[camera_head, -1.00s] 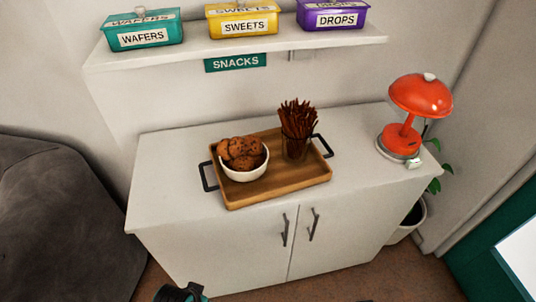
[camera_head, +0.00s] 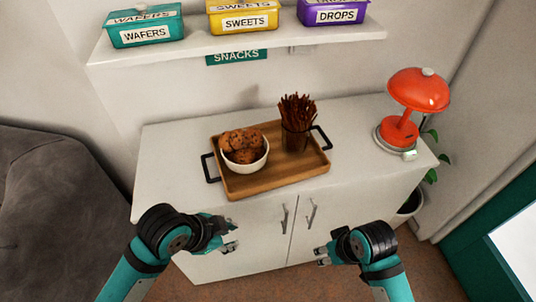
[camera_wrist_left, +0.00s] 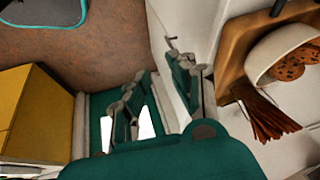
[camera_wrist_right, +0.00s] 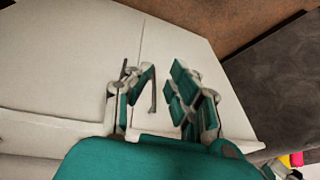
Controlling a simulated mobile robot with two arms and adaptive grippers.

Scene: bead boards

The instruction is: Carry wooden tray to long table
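The wooden tray (camera_head: 265,185) rests on the white cabinet (camera_head: 355,180), with a black handle at each end. It holds a white bowl of cookies (camera_head: 245,158) and a glass of dark sticks (camera_head: 296,125). Part of the tray also shows in the left wrist view (camera_wrist_left: 236,45). My left gripper (camera_head: 234,232) is open and empty in front of the cabinet, below the tray's left end. My right gripper (camera_head: 322,255) is open and empty before the cabinet doors, below the tray's right end. The long table cannot be made out for certain.
A red lamp (camera_head: 418,90) stands on the cabinet's right end. A shelf (camera_head: 240,44) with teal, yellow and purple tins hangs above. A grey sofa (camera_head: 55,215) is at left, a potted plant (camera_head: 408,208) at right. Cabinet top left of the tray is clear.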

